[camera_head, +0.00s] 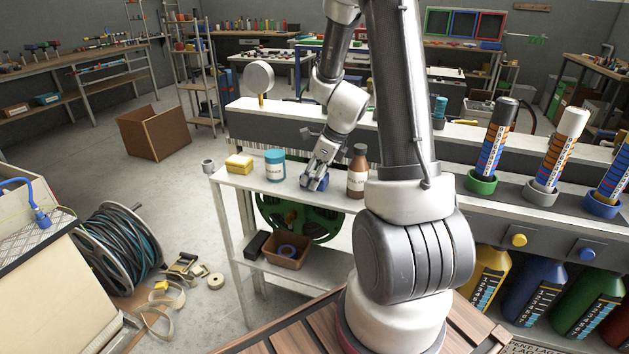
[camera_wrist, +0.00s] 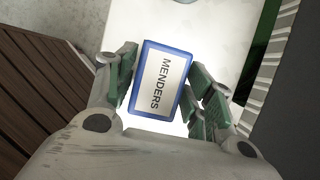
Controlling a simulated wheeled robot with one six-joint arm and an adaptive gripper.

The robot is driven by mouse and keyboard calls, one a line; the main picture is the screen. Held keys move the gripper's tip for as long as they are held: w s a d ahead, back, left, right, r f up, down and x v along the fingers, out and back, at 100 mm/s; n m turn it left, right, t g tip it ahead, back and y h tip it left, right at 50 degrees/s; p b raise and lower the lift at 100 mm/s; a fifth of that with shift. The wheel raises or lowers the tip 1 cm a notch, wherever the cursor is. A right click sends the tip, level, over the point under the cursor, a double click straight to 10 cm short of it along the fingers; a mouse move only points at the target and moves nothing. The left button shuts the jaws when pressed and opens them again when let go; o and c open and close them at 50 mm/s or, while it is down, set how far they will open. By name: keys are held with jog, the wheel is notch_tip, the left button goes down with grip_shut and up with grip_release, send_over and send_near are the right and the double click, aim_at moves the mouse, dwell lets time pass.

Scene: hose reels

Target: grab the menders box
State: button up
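The menders box (camera_wrist: 162,82) is a small blue box with a white top label reading MENDERS. In the wrist view it lies between the two fingers of my gripper (camera_wrist: 165,72), its edges close to both pads. Whether the pads press on it cannot be made out. In the head view my gripper (camera_head: 318,172) points down at the white shelf top. The blue box (camera_head: 315,186) is low at its fingertips, largely hidden by them, and appears to be at the shelf surface.
A brown bottle (camera_head: 357,172) stands close to the right of my gripper. A teal-labelled jar (camera_head: 275,166) and a yellow sponge (camera_head: 239,164) stand to the left. A grey raised ledge (camera_head: 275,124) runs behind the shelf (camera_head: 232,181). A brown bin (camera_head: 287,251) sits on the lower shelf.

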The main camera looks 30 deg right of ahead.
jog(key=c, duration=0.6)
jog(key=shift+o, duration=0.2)
jog(key=shift+r, duration=0.1)
